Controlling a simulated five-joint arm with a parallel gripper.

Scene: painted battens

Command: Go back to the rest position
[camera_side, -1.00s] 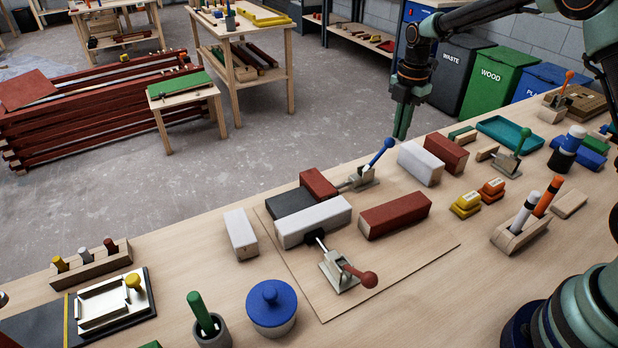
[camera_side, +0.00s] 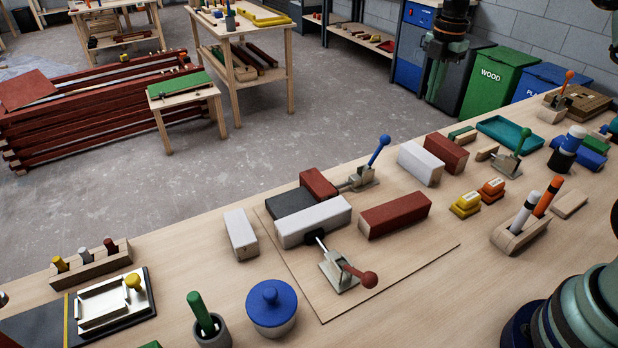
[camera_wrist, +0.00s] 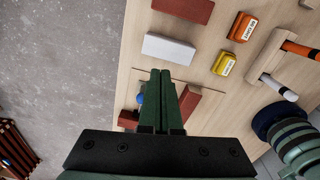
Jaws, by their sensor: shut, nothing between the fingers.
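My gripper (camera_side: 432,97) is raised above the far side of the bench in the side view, shut and empty. Its closed green fingers (camera_wrist: 160,75) also show in the wrist view. A white batten (camera_side: 313,222) lies on the thin board, with a dark block (camera_side: 288,203) and a short red batten (camera_side: 319,184) behind it. A red-handled clamp (camera_side: 342,270) stands in front and a blue-handled clamp (camera_side: 362,178) behind. A red batten (camera_side: 395,215) lies to the right. All of these are apart from my gripper.
A white batten (camera_side: 420,163) and a red one (camera_side: 446,153) lie on the bench, below my gripper in the side view. Yellow (camera_side: 466,204) and orange (camera_side: 491,190) blocks, a pen holder (camera_side: 519,234) and a teal tray (camera_side: 478,127) stand to the right. A blue lidded pot (camera_side: 271,308) stands in front.

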